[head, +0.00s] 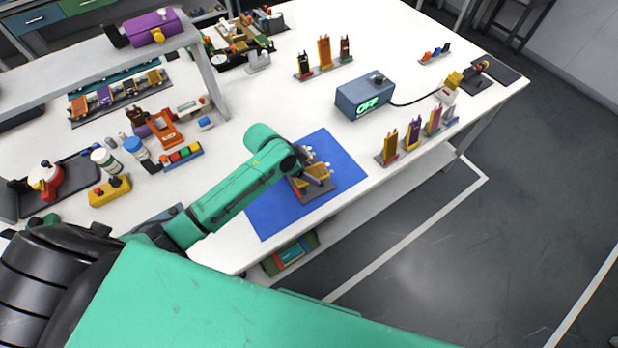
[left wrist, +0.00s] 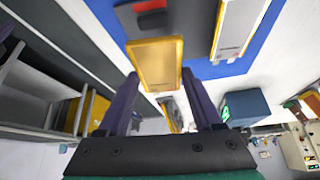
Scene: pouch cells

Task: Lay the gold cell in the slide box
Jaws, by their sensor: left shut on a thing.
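My left gripper (head: 314,172) is over the blue mat (head: 262,212) near the table's front edge. In the left wrist view its two purple fingers (left wrist: 165,105) are shut on the gold cell (left wrist: 155,64), a flat yellow-gold block. A dark grey holder (head: 308,193) lies on the mat under the gripper, with gold parts partly hidden by the hand. The wrist view shows a grey piece with a red and black part (left wrist: 150,8) beside the cell. I cannot tell for certain which part is the slide box. My right gripper is out of view.
A blue-grey device (head: 364,98) reading OFF stands behind the mat. Upright cells stand in racks at the right (head: 413,137) and back (head: 323,58). White tabletop between mat and device is clear.

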